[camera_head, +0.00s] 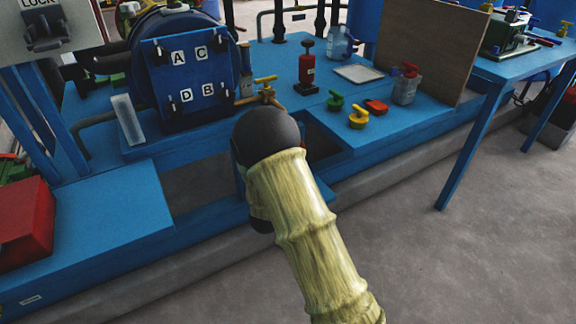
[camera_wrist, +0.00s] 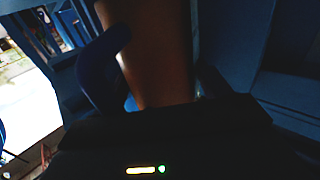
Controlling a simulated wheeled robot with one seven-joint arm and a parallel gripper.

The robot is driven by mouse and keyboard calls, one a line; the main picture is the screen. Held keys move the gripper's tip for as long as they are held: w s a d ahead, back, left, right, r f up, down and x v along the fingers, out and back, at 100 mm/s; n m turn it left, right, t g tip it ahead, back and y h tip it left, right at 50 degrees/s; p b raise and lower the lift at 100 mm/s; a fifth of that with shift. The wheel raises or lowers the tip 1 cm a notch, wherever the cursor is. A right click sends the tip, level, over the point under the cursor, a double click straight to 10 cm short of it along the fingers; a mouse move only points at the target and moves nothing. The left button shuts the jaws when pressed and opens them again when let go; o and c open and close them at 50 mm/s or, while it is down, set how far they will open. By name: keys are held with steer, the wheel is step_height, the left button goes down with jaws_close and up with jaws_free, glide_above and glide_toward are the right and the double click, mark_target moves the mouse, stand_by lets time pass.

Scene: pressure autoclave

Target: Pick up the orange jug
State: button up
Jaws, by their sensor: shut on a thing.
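The orange jug shows in the wrist view as a dim orange-brown body (camera_wrist: 160,45), filling the space between the dark fingers. Its handle, rim and base cannot be made out there. My gripper (camera_wrist: 155,85) is shut on it. In the head view my arm, in a yellowish sleeve with a black wrist, reaches down to the gap in the blue platform, below the round blue autoclave door. It hides my fingers and the jug there, so I cannot tell whether the jug touches a surface.
The blue platform (camera_head: 100,215) surrounds the gap. On its right part stand a red bottle (camera_head: 307,68), green (camera_head: 335,102) and yellow (camera_head: 358,117) valve pieces, a red piece (camera_head: 376,106) and a grey container (camera_head: 405,90). A red box (camera_head: 24,222) sits left. Floor (camera_head: 480,240) is clear.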

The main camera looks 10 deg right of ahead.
steer(key=shift+s+a+r+p, duration=0.2)
steer(key=shift+r+p, duration=0.15)
steer(key=shift+r, duration=0.2)
steer(key=shift+s+a+r+p, duration=0.15)
steer(key=shift+r+p, duration=0.2)
steer(key=shift+r, duration=0.2)
steer(key=p+v, duration=0.5)
steer(key=v, duration=1.2)
steer(key=shift+f, duration=0.2)
steer(key=shift+s+d, duration=0.15)
